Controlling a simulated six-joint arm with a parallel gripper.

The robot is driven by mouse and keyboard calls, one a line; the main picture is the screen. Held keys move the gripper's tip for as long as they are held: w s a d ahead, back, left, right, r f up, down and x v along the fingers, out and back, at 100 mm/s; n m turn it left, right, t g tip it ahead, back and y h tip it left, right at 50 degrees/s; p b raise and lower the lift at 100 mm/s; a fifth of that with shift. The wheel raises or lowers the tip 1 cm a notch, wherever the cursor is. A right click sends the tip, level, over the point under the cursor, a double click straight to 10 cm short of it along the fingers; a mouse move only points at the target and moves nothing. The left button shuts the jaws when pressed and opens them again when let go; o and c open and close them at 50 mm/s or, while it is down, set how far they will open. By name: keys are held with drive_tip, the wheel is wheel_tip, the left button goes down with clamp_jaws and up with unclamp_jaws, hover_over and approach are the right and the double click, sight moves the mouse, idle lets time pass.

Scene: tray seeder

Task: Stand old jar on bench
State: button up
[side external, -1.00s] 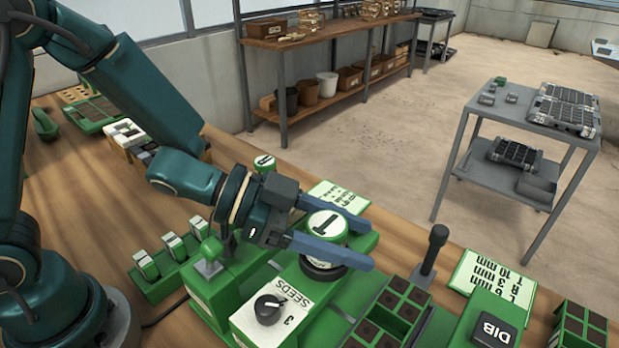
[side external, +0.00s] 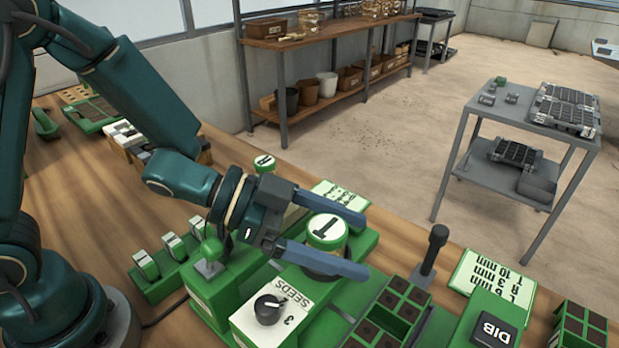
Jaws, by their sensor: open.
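A jar with a green-rimmed lid marked 1 (side external: 327,230) stands upright at the green seeder block, its lower part partly hidden by a finger. My gripper (side external: 363,246) is open around it, with one blue finger behind the jar and the other in front. I cannot tell if either finger touches it. A second green-lidded jar (side external: 264,162) stands farther back on the wooden bench (side external: 95,225), its lower part hidden by my arm.
A SEEDS box with a black knob (side external: 268,310) is in front of the jar. A dark upright handle (side external: 433,250) and a green cell tray (side external: 388,322) are to the right. A green label card (side external: 340,197) lies behind. Bare bench is at left.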

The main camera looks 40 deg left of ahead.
drive_tip(key=v, duration=1.1)
drive_tip(key=shift+a, duration=0.1)
drive_tip(key=shift+w+a+r, duration=0.1)
drive_tip(key=shift+a, duration=0.05)
drive_tip(key=w+a+n+t+y, duration=0.1)
drive_tip(key=w, duration=0.1)
drive_tip(key=w+a+r+t+y, duration=0.1)
drive_tip(key=a+t+y, duration=0.1)
drive_tip(key=w+a+r+n+t+y, duration=0.1)
drive_tip(key=w+a+y, duration=0.1)
drive_tip(key=shift+w+n+t, duration=0.3)
drive_tip(key=s+a+n+g+y, duration=0.2)
drive_tip(key=s+a+n+y, duration=0.2)
drive_tip(key=a+n+y, duration=0.4)
drive_tip(key=shift+s+a+g+y, duration=0.2)
drive_tip(key=shift+a+g+y, duration=0.15)
drive_tip(key=shift+a, duration=0.2)
drive_tip(key=shift+o, duration=0.5)
drive_tip(key=s+d+f+g+h, duration=0.2)
drive_tip(key=s+d+g, duration=0.2)
drive_tip(key=s, duration=0.4)
drive_tip(key=shift+d+f+n, duration=0.25)
drive_tip(key=shift+d+n, duration=0.05)
drive_tip(key=shift+d, duration=0.35)
drive_tip(key=shift+s+h, duration=0.15)
drive_tip(key=shift+h, duration=0.1)
